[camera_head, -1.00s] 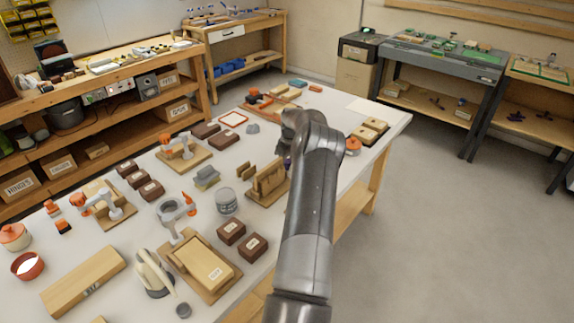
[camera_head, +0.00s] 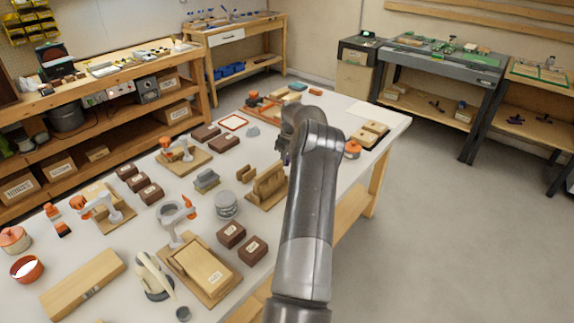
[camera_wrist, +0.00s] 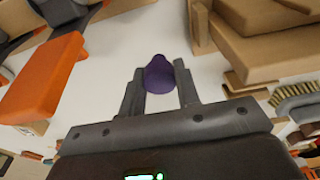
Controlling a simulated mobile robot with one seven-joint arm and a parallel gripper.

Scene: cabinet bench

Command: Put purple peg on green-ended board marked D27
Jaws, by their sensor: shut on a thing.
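The purple peg (camera_wrist: 160,76) sits between the two fingers of my gripper (camera_wrist: 160,72) in the wrist view, and the jaws are shut on it. It is held over a pale surface, and I cannot tell the height. In the head view my gripper is mostly hidden behind my own arm, above the white bench. I cannot make out a green-ended board or a D27 mark in either view.
In the wrist view an orange block (camera_wrist: 42,82) is left of the peg, wooden pieces (camera_wrist: 255,55) and a brush (camera_wrist: 295,92) to the right. The white bench (camera_head: 130,250) is crowded with clamps, brown boxes (camera_head: 231,234) and boards. Open floor (camera_head: 450,240) lies at right.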

